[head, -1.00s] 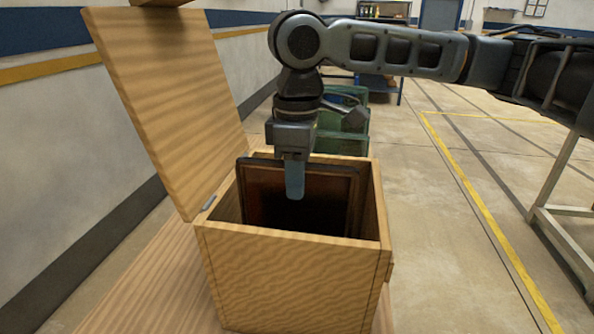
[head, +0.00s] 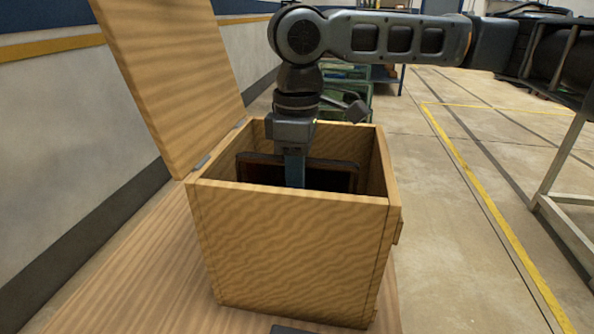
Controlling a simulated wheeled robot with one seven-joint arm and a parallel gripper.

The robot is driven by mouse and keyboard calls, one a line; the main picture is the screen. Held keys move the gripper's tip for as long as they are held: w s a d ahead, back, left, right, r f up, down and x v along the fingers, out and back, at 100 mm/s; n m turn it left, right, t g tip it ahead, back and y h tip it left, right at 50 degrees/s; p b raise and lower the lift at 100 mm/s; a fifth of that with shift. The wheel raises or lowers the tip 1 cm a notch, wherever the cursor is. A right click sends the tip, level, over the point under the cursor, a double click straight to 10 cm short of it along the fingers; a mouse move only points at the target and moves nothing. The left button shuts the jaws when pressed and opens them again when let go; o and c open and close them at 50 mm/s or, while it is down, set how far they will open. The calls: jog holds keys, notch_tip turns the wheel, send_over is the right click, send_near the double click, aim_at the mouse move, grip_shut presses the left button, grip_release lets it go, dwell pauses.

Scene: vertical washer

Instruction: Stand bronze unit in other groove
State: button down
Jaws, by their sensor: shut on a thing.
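My gripper (head: 294,172) points down into an open wooden box (head: 290,250). It is shut on the top edge of a dark flat unit with a bronze-brown frame (head: 335,178). The unit stands roughly upright inside the box, and only its upper part shows above the front wall. Its lower edge, the box floor and any grooves are hidden by the front wall. I cannot tell whether the unit touches the floor or sits in a groove.
The box's hinged lid (head: 165,75) stands open on the left, leaning outward. The box rests on a wooden surface (head: 150,275), with a dark flat item (head: 295,329) at the near edge. Green crates (head: 345,95) stand behind. A metal frame (head: 565,165) is at right.

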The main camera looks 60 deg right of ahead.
jog(key=shift+f+b, duration=1.65)
jog(key=shift+f, duration=1.15)
jog(key=c, duration=0.8)
grip_release()
jog(key=shift+f, duration=0.1)
jog(key=shift+r, duration=3.95)
